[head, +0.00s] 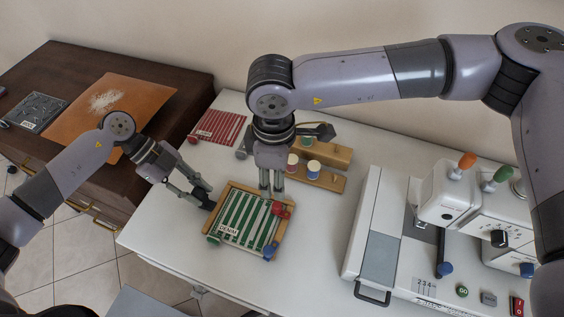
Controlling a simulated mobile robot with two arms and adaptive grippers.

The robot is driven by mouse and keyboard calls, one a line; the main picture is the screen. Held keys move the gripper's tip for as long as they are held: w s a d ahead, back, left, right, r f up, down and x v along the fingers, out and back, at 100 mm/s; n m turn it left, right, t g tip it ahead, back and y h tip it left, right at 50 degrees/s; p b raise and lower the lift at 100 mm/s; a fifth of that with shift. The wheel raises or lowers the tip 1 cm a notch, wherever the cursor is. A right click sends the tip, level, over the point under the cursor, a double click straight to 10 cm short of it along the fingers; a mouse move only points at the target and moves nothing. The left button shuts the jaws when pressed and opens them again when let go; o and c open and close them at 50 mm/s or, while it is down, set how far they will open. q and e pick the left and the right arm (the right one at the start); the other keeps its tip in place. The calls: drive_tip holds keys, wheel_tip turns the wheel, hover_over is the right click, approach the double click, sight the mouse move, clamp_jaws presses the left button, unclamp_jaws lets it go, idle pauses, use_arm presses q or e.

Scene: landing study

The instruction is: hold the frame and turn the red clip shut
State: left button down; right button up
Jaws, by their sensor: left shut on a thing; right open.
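The wooden frame (232,187) lies on the white table around a green-and-white striped cloth with a white label. The red clip (281,210) sits at the frame's far right corner. A green clip (213,240) is at the near left corner and a blue clip (270,250) at the near right. My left gripper (209,203) is shut on the frame's left side. My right gripper (271,188) is open, pointing down at the frame's far edge, just left of the red clip. I cannot tell whether it touches the frame. The clip's exact angle is too small to tell.
A wooden spool rack (328,180) with several spools stands behind my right gripper. A red striped cloth (218,127) lies at the back left. A white sewing machine (376,220) fills the right side.

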use_arm(q)
drive_tip(key=shift+f, duration=0.2)
drive_tip(key=c, duration=1.3)
unclamp_jaws()
drive_tip(key=shift+r, duration=0.1)
drive_tip(key=shift+w, duration=0.1)
drive_tip(key=v, duration=1.2)
drive_tip(key=shift+a, duration=0.1)
